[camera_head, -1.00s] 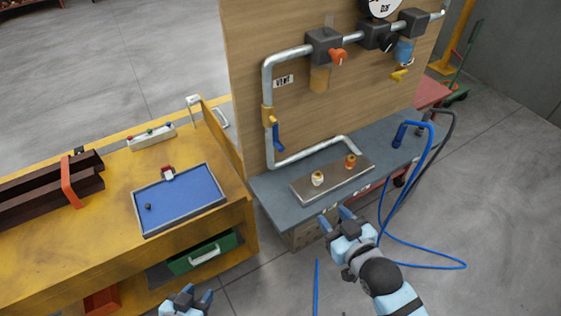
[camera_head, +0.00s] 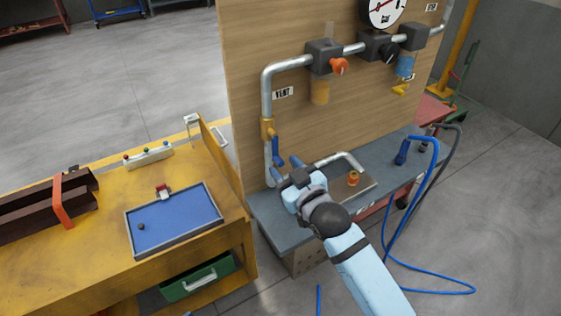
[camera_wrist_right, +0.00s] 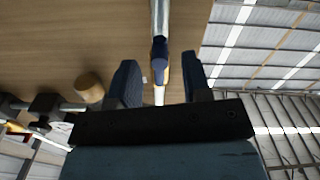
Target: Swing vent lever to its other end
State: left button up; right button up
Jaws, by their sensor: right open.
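The vent lever (camera_head: 278,150) is a blue handle on the yellow valve (camera_head: 267,129) of the left upright pipe, below the VENT label (camera_head: 283,92). It points downward, slightly off the pipe to the right. My right gripper (camera_head: 286,174) is just below the lever, its fingers pointing up toward the panel. In the right wrist view the jaws (camera_wrist_right: 162,82) are apart and empty. The blue lever end (camera_wrist_right: 160,63) appears between and beyond the fingertips, with no clear contact. My left gripper is out of the head view.
A black knob (camera_head: 388,43), an orange knob (camera_head: 339,66) and a gauge (camera_head: 382,10) are higher up. A yellow workbench (camera_head: 100,250) stands left.

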jog(key=shift+x, duration=1.3)
